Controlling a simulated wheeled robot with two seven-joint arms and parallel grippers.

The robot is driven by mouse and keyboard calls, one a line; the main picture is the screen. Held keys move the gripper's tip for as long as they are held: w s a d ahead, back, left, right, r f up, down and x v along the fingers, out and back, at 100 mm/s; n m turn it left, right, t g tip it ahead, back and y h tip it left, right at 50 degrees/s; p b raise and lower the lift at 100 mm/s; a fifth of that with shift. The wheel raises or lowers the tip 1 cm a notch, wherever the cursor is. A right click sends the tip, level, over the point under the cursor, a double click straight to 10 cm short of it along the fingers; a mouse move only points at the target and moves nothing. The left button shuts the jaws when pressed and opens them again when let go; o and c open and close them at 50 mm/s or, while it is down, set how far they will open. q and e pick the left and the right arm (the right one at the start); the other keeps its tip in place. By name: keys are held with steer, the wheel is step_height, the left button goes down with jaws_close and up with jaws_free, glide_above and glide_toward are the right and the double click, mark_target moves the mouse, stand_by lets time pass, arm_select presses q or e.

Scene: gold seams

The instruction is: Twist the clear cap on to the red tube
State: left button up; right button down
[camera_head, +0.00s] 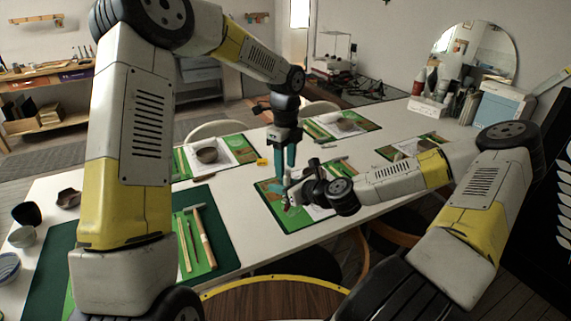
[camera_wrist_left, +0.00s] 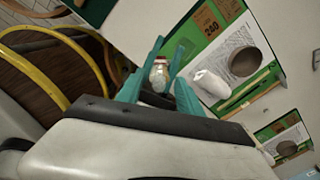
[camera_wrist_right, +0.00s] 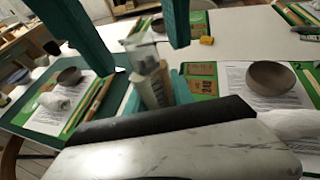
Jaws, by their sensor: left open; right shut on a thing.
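My right gripper (camera_wrist_right: 156,92) is shut on a small tube (camera_wrist_right: 153,88), which looks grey-white in the right wrist view. It stands roughly upright between the teal fingers. The clear cap (camera_wrist_right: 140,50) is at the tube's upper end; I cannot tell whether it is threaded on. My left gripper (camera_head: 282,182) comes from above, its fingers open on either side of the cap, with a gap to each. In the left wrist view the capped end (camera_wrist_left: 160,72) shows between the fingers, with a little red near it.
Below is a white table (camera_head: 240,195) with green mats, paper sheets and brown bowls (camera_wrist_right: 272,78). A white rolled cloth (camera_wrist_left: 210,84) lies on the near mat. A yellow block (camera_wrist_right: 207,40) is farther back. Wooden tools (camera_head: 203,236) lie at left.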

arm_select(q)
step_height(320, 180, up, 12)
stand_by(0.6)
